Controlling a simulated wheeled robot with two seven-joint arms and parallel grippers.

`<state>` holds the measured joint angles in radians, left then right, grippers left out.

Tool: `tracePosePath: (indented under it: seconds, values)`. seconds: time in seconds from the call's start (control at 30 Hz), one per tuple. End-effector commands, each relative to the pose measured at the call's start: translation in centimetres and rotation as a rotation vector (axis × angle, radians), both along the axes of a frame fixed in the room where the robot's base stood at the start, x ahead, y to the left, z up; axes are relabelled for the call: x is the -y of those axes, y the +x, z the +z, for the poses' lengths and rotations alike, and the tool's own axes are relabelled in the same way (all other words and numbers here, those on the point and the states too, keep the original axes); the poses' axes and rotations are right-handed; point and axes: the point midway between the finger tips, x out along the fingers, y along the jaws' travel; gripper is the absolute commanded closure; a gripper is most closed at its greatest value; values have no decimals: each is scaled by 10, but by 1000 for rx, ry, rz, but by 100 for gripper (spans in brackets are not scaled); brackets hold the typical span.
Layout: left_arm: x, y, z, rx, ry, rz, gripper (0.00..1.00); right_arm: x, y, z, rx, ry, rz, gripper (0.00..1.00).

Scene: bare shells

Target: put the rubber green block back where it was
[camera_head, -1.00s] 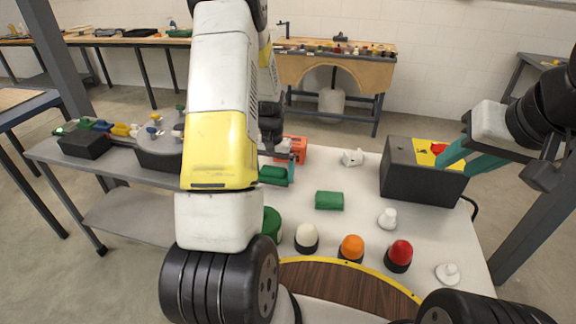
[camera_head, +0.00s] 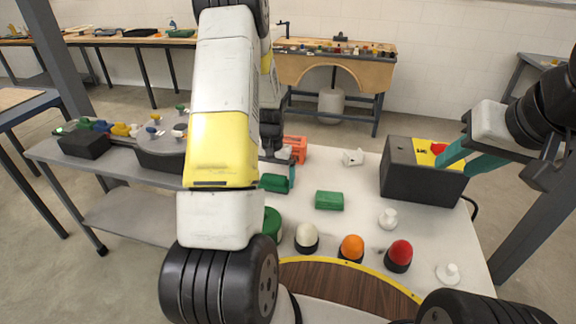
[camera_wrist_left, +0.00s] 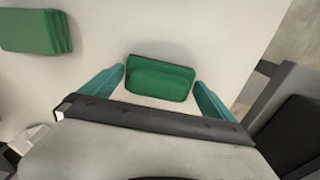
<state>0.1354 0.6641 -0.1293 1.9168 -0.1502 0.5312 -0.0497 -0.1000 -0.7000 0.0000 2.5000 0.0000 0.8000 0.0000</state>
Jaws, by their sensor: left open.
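Two green blocks lie on the white table. One green block (camera_head: 275,183) is by my left gripper (camera_head: 279,170), partly behind my left arm in the head view. In the left wrist view this block (camera_wrist_left: 160,80) lies between the two teal fingertips of my left gripper (camera_wrist_left: 163,88), with a gap on each side. The fingers are open. The other green block (camera_head: 329,200) lies to the right, apart from it, and shows at the upper left of the wrist view (camera_wrist_left: 35,32). Which one is rubber I cannot tell. My right gripper (camera_head: 464,161) is open and empty near the dark box.
A dark box (camera_head: 408,187) with a yellow top and red button stands at the right. An orange object (camera_head: 297,148) is behind my left gripper. White, orange and red domes (camera_head: 352,247) line the front. A white knob (camera_head: 388,218) stands right of the second block.

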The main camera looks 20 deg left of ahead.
Motion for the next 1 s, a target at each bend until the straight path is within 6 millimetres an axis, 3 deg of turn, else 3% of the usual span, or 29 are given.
tracePosePath:
  seconds: [0.4, 0.73, 0.87, 1.0]
  values:
    - [0, 1, 86, 4, 0, 0, 0, 0, 0, 0, 0, 0, 0, 64]
    - [6, -4, 128, 24, -7, -2, 0, 0, 0, 0, 0, 0, 0, 64]
    - [23, -20, 173, 94, -26, -9, 0, 0, 0, 0, 0, 0, 0, 64]
    - [51, -56, 232, 198, -59, -25, 0, 0, 0, 0, 0, 0, 0, 64]
